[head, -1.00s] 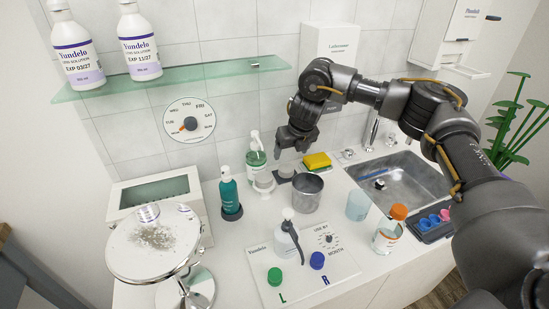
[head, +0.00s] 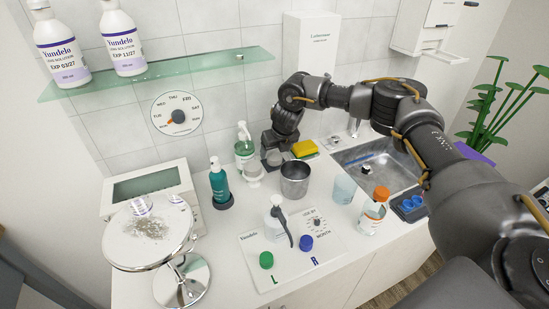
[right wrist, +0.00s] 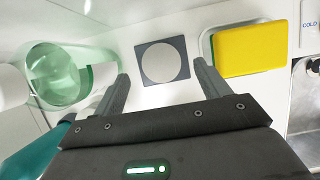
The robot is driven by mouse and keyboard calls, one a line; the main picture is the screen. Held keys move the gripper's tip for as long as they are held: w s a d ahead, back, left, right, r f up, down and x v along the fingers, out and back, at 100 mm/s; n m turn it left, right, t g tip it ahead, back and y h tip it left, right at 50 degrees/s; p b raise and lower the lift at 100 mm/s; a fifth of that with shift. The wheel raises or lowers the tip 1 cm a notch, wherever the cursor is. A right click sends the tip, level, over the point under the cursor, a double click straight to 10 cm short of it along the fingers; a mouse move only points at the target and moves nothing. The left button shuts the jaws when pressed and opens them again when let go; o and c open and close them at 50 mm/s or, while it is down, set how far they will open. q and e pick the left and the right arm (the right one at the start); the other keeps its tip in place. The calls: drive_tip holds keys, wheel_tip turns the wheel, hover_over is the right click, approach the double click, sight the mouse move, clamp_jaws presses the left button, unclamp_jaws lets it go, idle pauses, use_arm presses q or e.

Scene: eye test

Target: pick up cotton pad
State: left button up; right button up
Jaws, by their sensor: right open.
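The cotton pad (right wrist: 162,60) is a white disc on a dark grey square base in the right wrist view. In the head view it is small and mostly hidden by my right gripper. My right gripper (head: 272,154) is open and empty above the counter's back part. In the right wrist view its two fingers (right wrist: 160,76) stand apart, with the pad framed between and just beyond their tips. I cannot tell the exact height between tips and pad. My left gripper is not in view.
A yellow sponge (right wrist: 250,48) lies close right. A metal cup (head: 295,180) stands in front. The sink (head: 385,165) is farther right.

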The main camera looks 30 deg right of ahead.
sight(275, 156)
drive_tip(key=x, duration=0.3)
drive_tip(key=shift+f+p, duration=0.25)
drive_tip(key=shift+p, duration=0.05)
drive_tip(key=c, duration=1)
